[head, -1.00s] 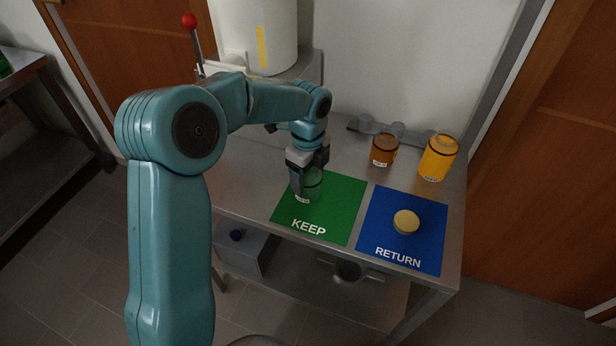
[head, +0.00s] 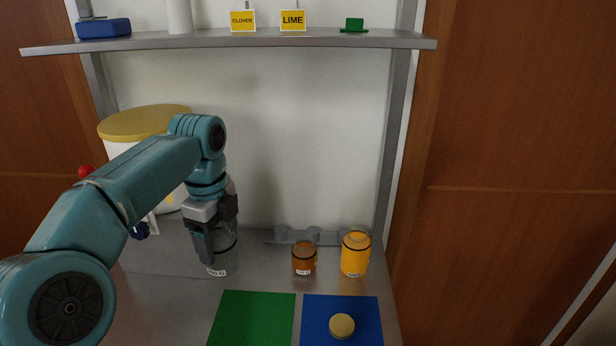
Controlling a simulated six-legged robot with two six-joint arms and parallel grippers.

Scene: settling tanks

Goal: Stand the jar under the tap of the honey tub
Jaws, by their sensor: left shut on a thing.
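The jar (head: 224,262) is clear glass with a dark band and a white label near its base. My left gripper (head: 222,247) is shut on it, and it is upright at or just above the steel table; I cannot tell if it touches. The honey tub (head: 118,150) is white with a yellow lid, at the back left, partly hidden by my left arm. A red knob (head: 86,172) shows at its left. A dark blue tap part (head: 140,231) shows below the tub, left of the jar. My right gripper is not in view.
An amber jar (head: 304,259) and a taller orange jar (head: 355,255) stand to the right, before a grey rack (head: 279,240). A green mat (head: 253,318) and a blue mat (head: 368,308) with a yellow lid (head: 342,326) lie in front. A shelf (head: 220,43) crosses above.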

